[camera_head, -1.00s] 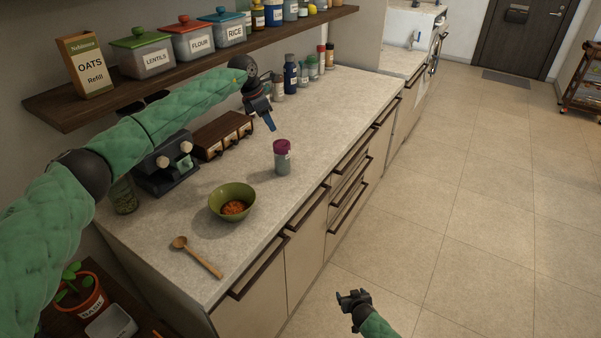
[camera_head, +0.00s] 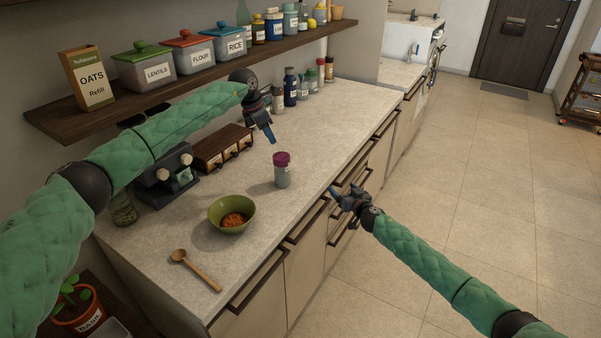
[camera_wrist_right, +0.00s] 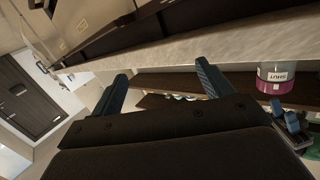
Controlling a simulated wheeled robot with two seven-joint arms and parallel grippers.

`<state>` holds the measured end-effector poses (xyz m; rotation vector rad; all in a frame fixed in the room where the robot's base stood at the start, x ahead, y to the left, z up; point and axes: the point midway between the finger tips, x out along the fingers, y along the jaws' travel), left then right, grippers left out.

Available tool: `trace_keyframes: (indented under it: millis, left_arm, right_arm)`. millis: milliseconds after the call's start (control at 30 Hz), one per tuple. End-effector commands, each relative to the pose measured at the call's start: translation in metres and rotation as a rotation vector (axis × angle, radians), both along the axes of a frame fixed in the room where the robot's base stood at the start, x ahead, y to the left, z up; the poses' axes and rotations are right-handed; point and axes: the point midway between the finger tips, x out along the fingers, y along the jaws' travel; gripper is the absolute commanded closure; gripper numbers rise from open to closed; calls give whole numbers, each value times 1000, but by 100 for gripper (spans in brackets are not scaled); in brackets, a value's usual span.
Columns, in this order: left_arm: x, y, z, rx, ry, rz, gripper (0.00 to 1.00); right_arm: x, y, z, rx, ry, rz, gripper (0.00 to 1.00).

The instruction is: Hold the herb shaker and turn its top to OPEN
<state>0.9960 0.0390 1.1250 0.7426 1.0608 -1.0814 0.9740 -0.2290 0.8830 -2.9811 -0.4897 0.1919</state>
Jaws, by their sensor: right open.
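The herb shaker (camera_head: 282,172) stands upright on the counter, a clear jar with a grey-green lower part and a purple top. In the right wrist view the shaker (camera_wrist_right: 274,78) appears upside down at the right edge, with a label on it. My left gripper (camera_head: 268,133) hangs above the counter just behind and left of the shaker, apart from it; its finger gap is hard to make out. My right gripper (camera_head: 340,196) is open and empty in front of the counter edge, right of the shaker. Its two blue fingers (camera_wrist_right: 163,75) are spread apart in the wrist view.
A green bowl (camera_head: 231,215) with orange food and a wooden spoon (camera_head: 196,270) lie nearer on the counter (camera_head: 330,130). A wooden drawer box (camera_head: 222,149) and several bottles stand at the back. A shelf (camera_head: 200,80) with canisters overhangs. Drawer handles stick out along the front.

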Motion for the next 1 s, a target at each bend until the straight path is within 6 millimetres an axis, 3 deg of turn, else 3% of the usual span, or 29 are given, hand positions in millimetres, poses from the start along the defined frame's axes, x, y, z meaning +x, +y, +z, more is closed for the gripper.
trace_keyframes:
  millis: [33,100,400,600,1000]
  left_arm:
    - [0,0,0,0,0,0,64]
    - [0,0,0,0,0,0,64]
    - [0,0,0,0,0,0,64]
    - [0,0,0,0,0,0,64]
    - [0,0,0,0,0,0,64]
  right_arm:
    - [9,0,22,3,-20,21,21]
    - [16,11,44,9,-38,71,21]
    - [13,112,93,-92,-19,459,21]
    - [3,150,99,-203,66,638,21]
    - [0,172,95,-288,147,727,21]
